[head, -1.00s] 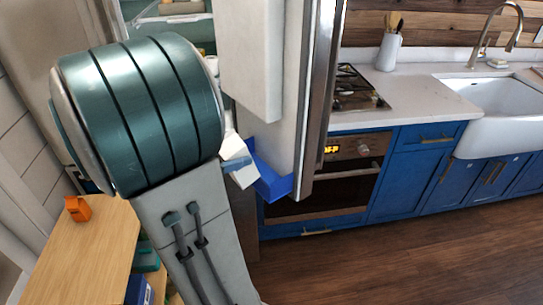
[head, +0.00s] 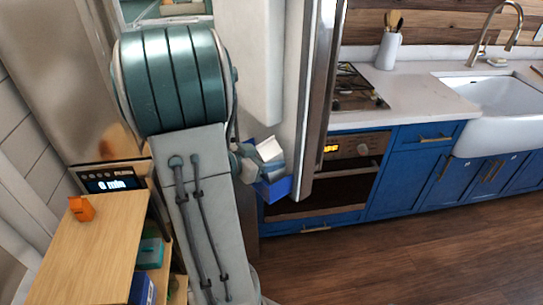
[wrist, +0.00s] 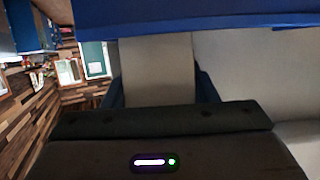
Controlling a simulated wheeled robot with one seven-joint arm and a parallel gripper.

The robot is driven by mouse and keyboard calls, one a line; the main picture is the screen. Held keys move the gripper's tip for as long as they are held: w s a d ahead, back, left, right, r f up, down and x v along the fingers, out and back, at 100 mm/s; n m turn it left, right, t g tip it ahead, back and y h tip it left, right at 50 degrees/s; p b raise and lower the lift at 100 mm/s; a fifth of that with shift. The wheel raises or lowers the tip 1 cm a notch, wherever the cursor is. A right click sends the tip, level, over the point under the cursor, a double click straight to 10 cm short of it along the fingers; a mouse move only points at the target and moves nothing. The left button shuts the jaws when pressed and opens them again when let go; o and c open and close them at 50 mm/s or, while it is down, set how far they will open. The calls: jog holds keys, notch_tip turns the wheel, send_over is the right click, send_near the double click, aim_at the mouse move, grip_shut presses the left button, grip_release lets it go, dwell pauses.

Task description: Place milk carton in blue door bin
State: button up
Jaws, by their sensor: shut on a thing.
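The white milk carton (head: 269,149) shows tilted at the blue door bin (head: 277,188) in the head view. My gripper (head: 264,168) is shut on it, partly hidden behind my arm. The bin is low on the inner side of the open fridge door. In the wrist view the pale carton (wrist: 158,72) is between my two fingers (wrist: 160,92), and the blue bin (wrist: 200,20) spans the top, just beyond the carton. I cannot tell whether the carton's lower end is inside the bin or only above it.
The open fridge door (head: 298,100) stands upright beside my gripper, with a white door compartment (head: 250,60) above the bin. An oven (head: 335,175) and blue cabinets (head: 420,175) are to the right. A wooden shelf unit (head: 85,250) with an orange object (head: 81,208) is at left.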

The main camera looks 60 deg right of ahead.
jog(key=shift+s+d+r+t+y+p, duration=0.3)
jog(key=shift+s+d+r+y+p, duration=0.15)
jog(key=shift+y+p, duration=0.3)
jog(key=shift+w+f, duration=0.15)
jog(key=shift+f, duration=0.9)
jog(key=shift+f, duration=0.15)
jog(key=o, duration=1.3)
